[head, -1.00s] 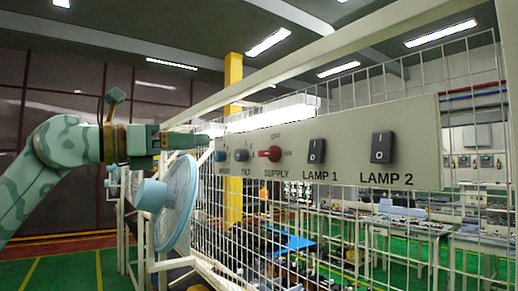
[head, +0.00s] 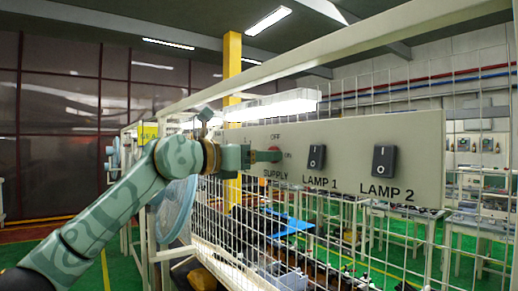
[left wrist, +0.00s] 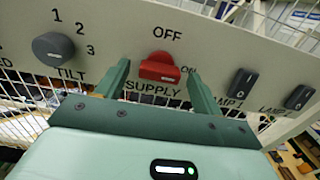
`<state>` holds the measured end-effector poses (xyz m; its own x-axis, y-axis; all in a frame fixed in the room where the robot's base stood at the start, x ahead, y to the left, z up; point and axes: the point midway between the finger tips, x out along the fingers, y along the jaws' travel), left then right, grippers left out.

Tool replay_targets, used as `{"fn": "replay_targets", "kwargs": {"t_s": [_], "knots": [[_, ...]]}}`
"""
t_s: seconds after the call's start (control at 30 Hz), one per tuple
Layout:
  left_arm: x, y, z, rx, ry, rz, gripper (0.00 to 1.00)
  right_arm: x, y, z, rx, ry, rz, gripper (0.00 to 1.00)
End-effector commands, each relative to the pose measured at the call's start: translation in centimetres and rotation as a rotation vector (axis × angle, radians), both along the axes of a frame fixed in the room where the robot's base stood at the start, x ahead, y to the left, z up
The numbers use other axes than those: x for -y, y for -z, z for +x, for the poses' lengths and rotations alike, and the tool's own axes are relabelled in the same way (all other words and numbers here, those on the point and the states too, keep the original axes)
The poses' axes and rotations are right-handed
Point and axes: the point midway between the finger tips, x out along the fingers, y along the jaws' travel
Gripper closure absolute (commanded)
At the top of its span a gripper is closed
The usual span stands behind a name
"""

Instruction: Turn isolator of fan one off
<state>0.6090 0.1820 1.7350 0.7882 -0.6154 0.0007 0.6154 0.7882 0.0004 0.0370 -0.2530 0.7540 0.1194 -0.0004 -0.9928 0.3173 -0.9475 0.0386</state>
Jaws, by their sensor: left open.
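A pale panel (head: 418,150) on the mesh carries a red rotary switch marked SUPPLY, which shows in the left wrist view (left wrist: 160,66). OFF is printed above the switch and ON to its right. Its handle lies roughly sideways, with one end towards ON. My left gripper (head: 272,156) is in front of the switch and hides most of it in the head view. In the left wrist view, my left gripper (left wrist: 158,72) is open, one finger on each side of the switch. I cannot tell whether either finger touches it. My right gripper is not in view.
A grey TILT knob (left wrist: 54,48) is left of the switch. The black LAMP 1 (head: 316,157) and LAMP 2 (head: 384,161) rockers are right of it. White wire mesh (head: 335,215) lies below the panel.

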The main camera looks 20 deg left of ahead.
Motion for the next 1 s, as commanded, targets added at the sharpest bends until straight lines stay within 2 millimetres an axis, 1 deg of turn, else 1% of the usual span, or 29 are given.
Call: {"fn": "replay_targets", "kwargs": {"t_s": [0.27, 0.3, 0.37, 0.4, 0.43, 0.47, 0.77, 1.0], "knots": [[0.1, 0.1, 0.2, -0.001, 0.0, 0.001, 0.33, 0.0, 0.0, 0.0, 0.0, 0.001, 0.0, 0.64], [0.1, 0.1, 0.2, -0.001, 0.0, 0.001, 0.38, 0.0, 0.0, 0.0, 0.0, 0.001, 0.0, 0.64], [0.1, 0.1, 0.2, -0.001, 0.0, 0.001, 0.55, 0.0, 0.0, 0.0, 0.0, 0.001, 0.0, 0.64], [0.1, 0.1, 0.2, -0.001, 0.0, 0.001, 0.66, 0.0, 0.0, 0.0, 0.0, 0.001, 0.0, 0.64], [0.1, 0.1, 0.2, -0.001, 0.0, 0.001, 0.74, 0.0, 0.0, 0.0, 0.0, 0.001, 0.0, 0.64], [0.1, 0.1, 0.2, -0.001, 0.0, 0.001, 0.77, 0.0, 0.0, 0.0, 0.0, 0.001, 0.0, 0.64], [0.1, 0.1, 0.2, -0.014, -0.001, -0.018, 0.77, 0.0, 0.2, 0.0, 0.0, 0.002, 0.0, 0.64], [0.1, 0.2, 0.2, -0.084, -0.001, -0.109, 0.77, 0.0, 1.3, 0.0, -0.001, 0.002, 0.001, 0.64]]}}
